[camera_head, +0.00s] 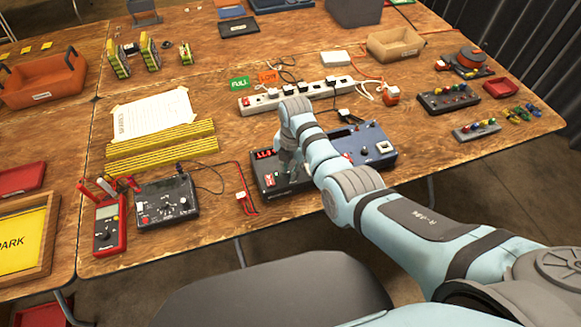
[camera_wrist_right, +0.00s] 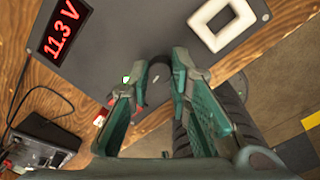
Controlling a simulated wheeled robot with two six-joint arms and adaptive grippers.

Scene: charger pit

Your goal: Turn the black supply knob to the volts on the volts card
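The black power supply (camera_head: 263,192) stands near the table's front edge, with a lit red display (camera_head: 265,154). In the right wrist view the display (camera_wrist_right: 62,30) reads 11.3 V. My right gripper (camera_head: 287,165) reaches down onto the supply. In the right wrist view its fingertips (camera_wrist_right: 159,78) close on either side of the black supply knob (camera_wrist_right: 157,88), apparently touching it. I cannot pick out the volts card. My left gripper is out of view.
A black meter box (camera_head: 166,201) and a red multimeter (camera_head: 109,228) stand left of the supply, with a red wire between. A blue-grey unit (camera_head: 370,146) is close on the right. A white power strip (camera_head: 297,94) lies behind.

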